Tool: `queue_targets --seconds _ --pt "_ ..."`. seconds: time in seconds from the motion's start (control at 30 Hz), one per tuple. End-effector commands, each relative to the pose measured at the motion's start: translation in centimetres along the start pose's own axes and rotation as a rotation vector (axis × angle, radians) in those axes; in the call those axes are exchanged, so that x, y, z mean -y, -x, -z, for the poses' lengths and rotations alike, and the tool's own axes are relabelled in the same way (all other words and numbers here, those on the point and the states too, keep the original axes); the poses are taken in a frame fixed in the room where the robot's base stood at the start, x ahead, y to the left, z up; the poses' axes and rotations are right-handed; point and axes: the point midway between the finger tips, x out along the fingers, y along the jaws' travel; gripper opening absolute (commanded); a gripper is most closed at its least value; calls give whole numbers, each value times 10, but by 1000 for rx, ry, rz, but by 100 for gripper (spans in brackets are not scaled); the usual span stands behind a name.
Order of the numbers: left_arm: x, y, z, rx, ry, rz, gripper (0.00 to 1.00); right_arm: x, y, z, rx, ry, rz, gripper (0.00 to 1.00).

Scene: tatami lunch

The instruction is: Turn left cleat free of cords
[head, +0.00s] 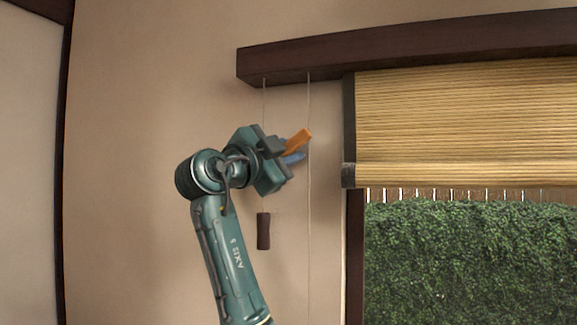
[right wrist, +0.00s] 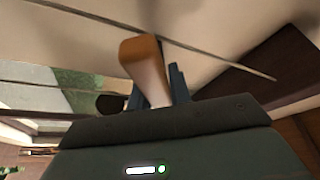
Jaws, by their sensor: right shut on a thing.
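My right gripper (head: 293,149) is raised in front of the wall, below the left end of the dark rail. It is shut on an orange-brown piece, which looks like the left cleat (head: 298,140); it also shows in the right wrist view (right wrist: 142,62) beside a dark blue finger. The gripper hides part of it. A thin left cord (head: 264,98) hangs behind the gripper, with a dark brown pull (head: 263,231) below. A right cord (head: 309,210) hangs close by the piece's tip; I cannot tell whether they touch. My left gripper is not in view.
The dark wooden rail (head: 300,63) runs above the gripper. A bamboo blind (head: 465,120) hangs to the right, above a window with a green hedge (head: 470,260). The plain wall (head: 130,150) on the left is clear.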

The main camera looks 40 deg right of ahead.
Motion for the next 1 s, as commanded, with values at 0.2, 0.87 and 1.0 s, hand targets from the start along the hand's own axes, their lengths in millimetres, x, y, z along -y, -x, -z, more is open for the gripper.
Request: queue_targets --seconds 0.2,0.87,1.0 --pt "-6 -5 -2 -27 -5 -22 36 -2 1 -2 1 187 78 0" --pt "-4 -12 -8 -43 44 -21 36 4 1 -3 3 718 297 0" --pt "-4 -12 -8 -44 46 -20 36 4 1 -3 3 789 326 0"
